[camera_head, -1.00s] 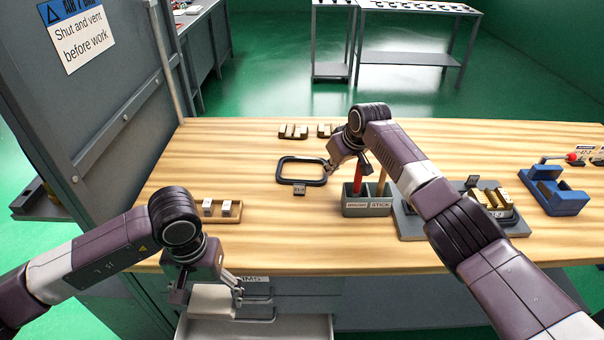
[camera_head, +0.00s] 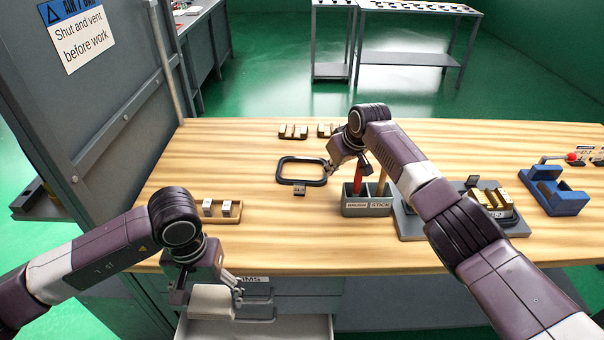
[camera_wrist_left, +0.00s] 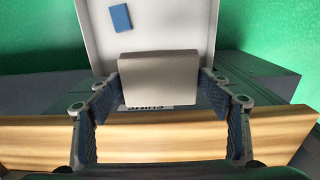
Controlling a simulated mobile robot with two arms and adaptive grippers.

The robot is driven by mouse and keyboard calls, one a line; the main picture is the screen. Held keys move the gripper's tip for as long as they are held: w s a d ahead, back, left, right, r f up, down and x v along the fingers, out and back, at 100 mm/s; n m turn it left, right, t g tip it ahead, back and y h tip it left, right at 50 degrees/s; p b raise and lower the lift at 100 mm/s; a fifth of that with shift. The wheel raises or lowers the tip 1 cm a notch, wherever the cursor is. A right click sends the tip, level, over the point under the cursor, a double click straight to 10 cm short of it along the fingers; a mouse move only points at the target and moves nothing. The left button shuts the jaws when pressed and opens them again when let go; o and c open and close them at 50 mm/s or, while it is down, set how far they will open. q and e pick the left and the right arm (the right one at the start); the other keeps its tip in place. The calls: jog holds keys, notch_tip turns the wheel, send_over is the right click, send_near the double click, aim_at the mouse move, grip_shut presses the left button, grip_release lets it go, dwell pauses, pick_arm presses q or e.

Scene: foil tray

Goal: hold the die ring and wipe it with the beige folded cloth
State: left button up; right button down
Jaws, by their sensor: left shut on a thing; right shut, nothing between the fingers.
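The beige folded cloth (camera_head: 212,302) is in my left gripper (camera_head: 211,287), which is shut on it above the open drawer at the table's front. The left wrist view shows the cloth (camera_wrist_left: 160,78) between the two fingers (camera_wrist_left: 160,90). A dark rounded-rectangular ring (camera_head: 279,170), apparently the die ring, lies flat on the table. My right gripper (camera_head: 334,167) is shut and empty by the ring's right end. I cannot tell whether it touches the ring.
A small block (camera_head: 299,190) sits at the ring's front edge. A grey holder (camera_head: 367,207) stands to its right. A wooden tray (camera_head: 226,217) with two blocks is at left, a blue fixture (camera_head: 553,196) at right. The open drawer (camera_head: 262,328) holds a blue item (camera_wrist_left: 121,18).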

pick_arm(q)
jog(key=shift+f+b, duration=0.7)
jog(key=shift+f, duration=0.05)
pick_arm(e)
jog(key=shift+f, duration=1.3)
pick_arm(q)
jog(key=shift+r, duration=0.15)
pick_arm(e)
jog(key=shift+r, duration=0.1)
pick_arm(q)
notch_tip(320, 180, up, 6)
jog(key=p, duration=0.6)
jog(key=shift+f, duration=0.25)
pick_arm(e)
notch_tip(320, 180, up, 6)
jog(key=shift+f, duration=0.1)
jog(key=v, duration=1.2)
